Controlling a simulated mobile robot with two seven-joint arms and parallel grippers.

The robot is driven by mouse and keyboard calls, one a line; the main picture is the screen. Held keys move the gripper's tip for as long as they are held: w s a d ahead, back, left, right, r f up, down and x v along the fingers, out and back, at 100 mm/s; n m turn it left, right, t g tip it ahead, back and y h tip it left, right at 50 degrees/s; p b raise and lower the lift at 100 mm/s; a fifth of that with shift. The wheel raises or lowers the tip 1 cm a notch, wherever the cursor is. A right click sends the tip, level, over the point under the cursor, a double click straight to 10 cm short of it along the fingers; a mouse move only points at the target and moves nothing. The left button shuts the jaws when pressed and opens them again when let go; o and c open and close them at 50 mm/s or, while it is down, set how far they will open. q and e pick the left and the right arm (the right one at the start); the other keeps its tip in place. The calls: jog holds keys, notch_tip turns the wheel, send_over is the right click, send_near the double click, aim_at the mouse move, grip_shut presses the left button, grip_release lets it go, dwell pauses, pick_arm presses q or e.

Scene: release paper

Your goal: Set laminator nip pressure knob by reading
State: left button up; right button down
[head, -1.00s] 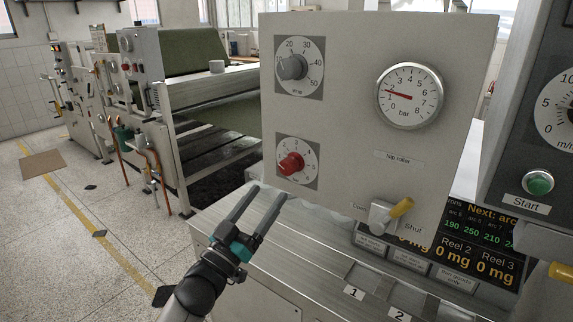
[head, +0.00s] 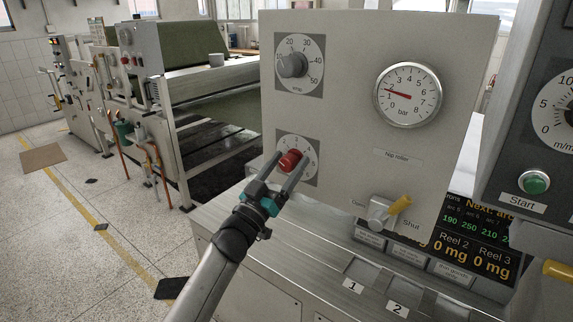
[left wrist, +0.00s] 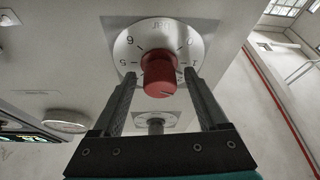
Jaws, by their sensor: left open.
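The red knob (head: 289,161) sits on a round numbered dial on the lower left of the grey panel (head: 345,120). It also shows in the left wrist view (left wrist: 159,72). My left gripper (head: 283,170) is open, with one finger on each side of the red knob; gaps show between fingers and knob in the wrist view. The pressure gauge (head: 407,95), marked in bar, has its red needle near 1 to 2. My right gripper is not in view.
A grey knob (head: 292,65) on a dial sits above the red one. A yellow-tipped lever (head: 399,205) by the label Shut is at the panel's lower right. A green Start button (head: 534,182) is further right. Numbered slots lie on the bench below.

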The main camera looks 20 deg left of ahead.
pick_arm(q)
grip_shut()
dwell(0.5)
jog(key=shift+m, duration=0.5)
jog(key=m+g+h+b, duration=0.1)
jog(key=m+h, duration=0.1)
jog(key=m, duration=0.2)
jog(key=shift+a+h, duration=0.1)
jog(key=shift+h, duration=0.2)
jog(key=m+g+h, duration=0.1)
jog(key=m, duration=0.3)
jog(key=shift+h, duration=0.4)
jog(key=m+g+h, duration=0.1)
jog(key=m, duration=0.3)
jog(key=shift+m+g+h, duration=0.5)
jog(key=shift+m+g, duration=0.7)
jog(key=shift+m, duration=0.9)
